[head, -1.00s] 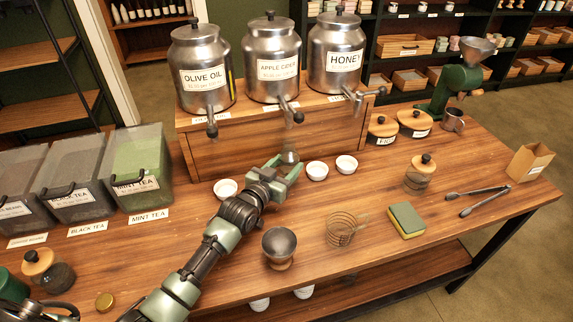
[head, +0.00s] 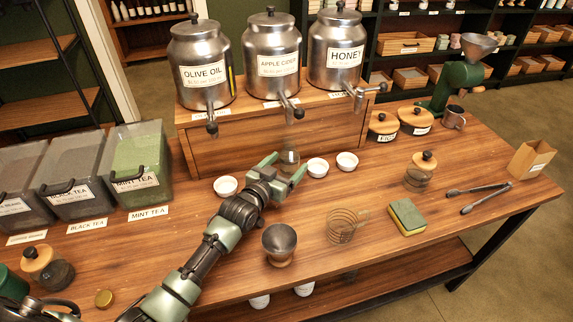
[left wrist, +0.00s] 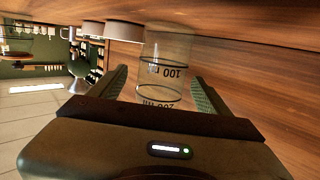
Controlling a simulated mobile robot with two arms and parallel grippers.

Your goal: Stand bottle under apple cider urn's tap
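The apple cider urn (head: 272,45) is the middle of three metal urns on a wooden stand. Its tap (head: 291,106) points forward, with a dark tip. A clear glass bottle (head: 289,160) is in front of the stand, below that tap in the head view; I cannot tell exact alignment. The bottle (left wrist: 163,68) also shows in the left wrist view, with 100 and 200 ml marks. My left gripper (head: 286,170) is around the lower bottle, with fingers apart and small gaps at its sides. My right gripper is not in view.
White bowls (head: 226,186) (head: 318,167) stand on both sides of the bottle. The olive oil urn (head: 203,70) and honey urn (head: 337,50) flank the cider urn. A dark bowl on a wooden base (head: 279,243) and a wire coil (head: 341,227) stand nearer the front.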

